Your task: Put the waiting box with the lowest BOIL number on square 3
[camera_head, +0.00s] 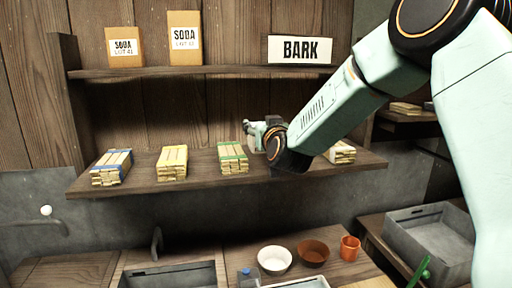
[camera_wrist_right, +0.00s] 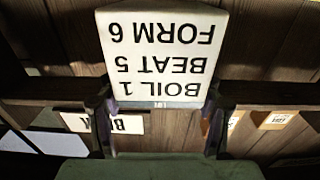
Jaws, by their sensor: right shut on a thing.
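My right gripper (camera_head: 263,133) is over the middle shelf (camera_head: 225,180), in front of the plank wall. In the right wrist view its two fingers (camera_wrist_right: 158,112) stand on either side of a pale thing with a white printed face (camera_wrist_right: 160,45). The print is upside down and reads BOIL 1, BEAT 5, FORM 6. The gripper is shut on this thing. In the head view the arm and gripper hide most of it, and I cannot tell whether it touches the shelf. No square numbered 3 can be made out. My left gripper is not in view.
Banded bundles of strips, blue (camera_head: 112,167), yellow (camera_head: 172,163), green (camera_head: 233,158) and pale (camera_head: 341,153), lie on the middle shelf. Bowls (camera_head: 274,260) (camera_head: 313,253) and a grey crate (camera_head: 430,237) are below.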

